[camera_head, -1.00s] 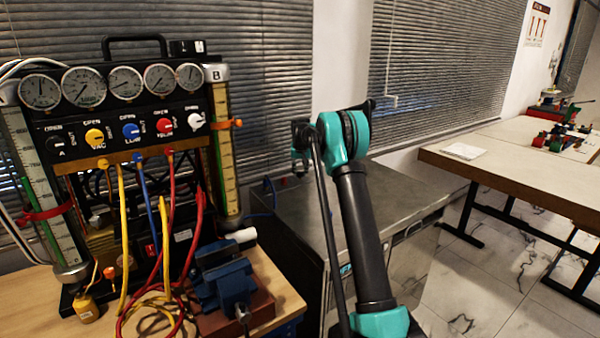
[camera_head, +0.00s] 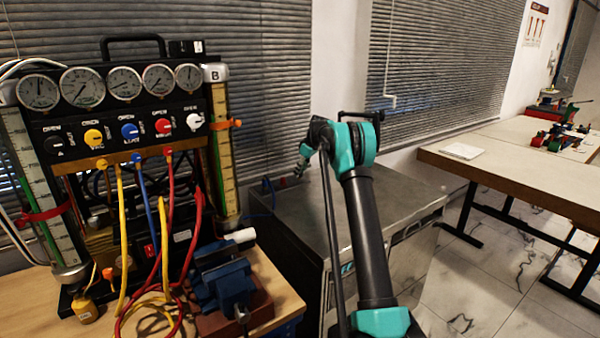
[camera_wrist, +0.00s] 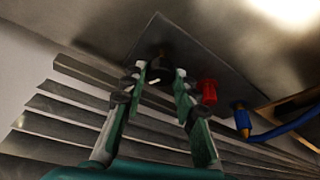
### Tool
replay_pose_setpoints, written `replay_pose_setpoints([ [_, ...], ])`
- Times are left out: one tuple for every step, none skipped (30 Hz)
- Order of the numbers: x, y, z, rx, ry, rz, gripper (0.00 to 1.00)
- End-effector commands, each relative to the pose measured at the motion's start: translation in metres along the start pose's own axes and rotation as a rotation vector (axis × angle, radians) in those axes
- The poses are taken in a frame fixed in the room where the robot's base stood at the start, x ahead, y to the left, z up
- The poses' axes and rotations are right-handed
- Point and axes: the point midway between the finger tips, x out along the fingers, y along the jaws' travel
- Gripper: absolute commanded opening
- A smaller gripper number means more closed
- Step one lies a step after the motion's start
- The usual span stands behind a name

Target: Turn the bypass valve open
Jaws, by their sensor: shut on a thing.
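In the wrist view, the two fingers of my gripper (camera_wrist: 160,80) are closed in around a small dark fitting (camera_wrist: 160,72) on a grey plate (camera_wrist: 205,68). The fingers hide much of this fitting, and its handle position cannot be read. No label shows whether it is the bypass valve. A red fitting (camera_wrist: 208,92) and a brass fitting (camera_wrist: 242,120) with a blue hose (camera_wrist: 285,127) sit on the plate to the right. In the head view, my gripper (camera_head: 301,165) is small, over the back of the metal cabinet, and its hold is unclear.
The gauge rig (camera_head: 60,140) stands left, with several gauges, coloured knobs and hoses. A blue vise (camera_head: 228,282) sits on the wooden bench (camera_head: 275,285). The metal cabinet (camera_head: 290,225) is below my arm. Blinds (camera_head: 265,90) hang behind, close to the fittings.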

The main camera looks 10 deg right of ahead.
Motion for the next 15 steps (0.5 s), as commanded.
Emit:
replay_pose_setpoints([
  [0.0001,0.0011,0.0002,-0.035,0.0,-0.015,0.0],
  [0.0002,0.0012,0.0,-0.059,0.0,-0.025,0.0],
  [0.0002,0.0013,0.0,-0.09,-0.001,-0.039,0.0],
  [0.0001,0.0015,0.0,-0.113,-0.001,-0.047,0.0],
  [0.0001,0.0016,0.0,-0.135,-0.001,-0.056,0.0],
  [0.0002,0.0015,0.0001,-0.162,-0.001,-0.068,0.0],
  [0.0003,0.0017,-0.0001,-0.182,-0.001,-0.076,0.0],
  [0.0003,0.0019,-0.0003,-0.199,0.0,-0.083,0.0],
  [0.0001,0.002,-0.0003,-0.223,0.0,-0.093,0.0],
  [0.0001,0.002,-0.0001,-0.24,-0.001,-0.1,0.0],
  [0.0002,0.0021,0.0,-0.254,-0.001,-0.106,0.0],
  [0.0003,0.0024,0.0,-0.274,-0.001,-0.113,0.0],
  [0.0003,0.0026,-0.0001,-0.286,-0.001,-0.118,0.0],
  [0.0002,0.0026,0.0,-0.299,-0.001,-0.124,0.0],
  [0.0,0.0025,0.0001,-0.312,-0.002,-0.13,0.0],
])
